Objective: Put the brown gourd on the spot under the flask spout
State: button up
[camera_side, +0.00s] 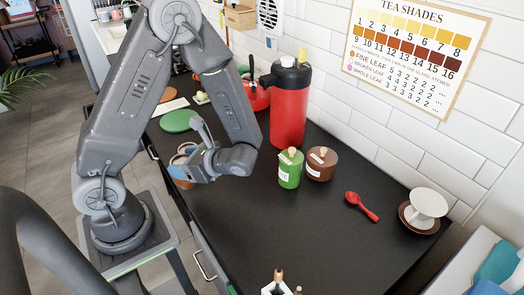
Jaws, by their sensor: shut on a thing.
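The brown gourd (184,183) is at the left side of the black counter, partly hidden by my gripper. My gripper (184,163) is shut on it, with the fingers across its side. I cannot tell whether its base touches the counter. The red flask (289,117) with a black top stands upright towards the back, to the right of the gourd. Its spout (266,80) points left. The counter spot under the spout is largely hidden behind my arm.
A green jar (290,169) and a brown jar (321,164) stand in front of the flask. A red spoon (361,206) and a white cup (427,207) on a brown saucer lie right. A green disc (179,121) and a red kettle (258,97) are behind.

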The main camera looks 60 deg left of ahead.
jog(key=n+g+h, duration=0.1)
jog(key=n, duration=0.1)
jog(key=s+d+n+g+h, duration=0.1)
jog(key=g+h, duration=0.1)
jog(key=d+f+n+g+h, duration=0.1)
jog(key=n+h, duration=0.1)
jog(key=shift+s+d+f+n+g, duration=0.1)
jog(key=shift+s+n+g, duration=0.2)
jog(key=w+d+n+t+h, duration=0.3)
jog(key=w+n+t+h, duration=0.5)
jog(key=n+h, duration=1.05)
jog(key=w+a+r+n+t+y, duration=0.25)
jog(key=w+a+n+t, duration=0.35)
jog(key=a+n+t, duration=0.3)
jog(key=w+a+r+n+t+y, duration=0.1)
jog(key=w+a+r+n+t, duration=0.2)
jog(key=w+a+n+t, duration=0.6)
jog(key=shift+w+d+f+m+g+y, duration=0.1)
jog(key=shift+w+d+f+m+g, duration=0.25)
jog(key=shift+w+d+f, duration=1.05)
jog(key=shift+w+d+f+m+g+y, duration=0.1)
jog(key=shift+w+d+f+m+g, duration=0.15)
jog(key=shift+w+f, duration=1.25)
jog(key=shift+w+d+f+m+g+y, duration=0.1)
jog(key=shift+w+d+f+m+g, duration=0.5)
jog(key=shift+f, duration=1.75)
jog(key=shift+s+d+f+n, duration=0.1)
jog(key=shift+s+d+n, duration=0.05)
jog(key=shift+d+n, duration=0.15)
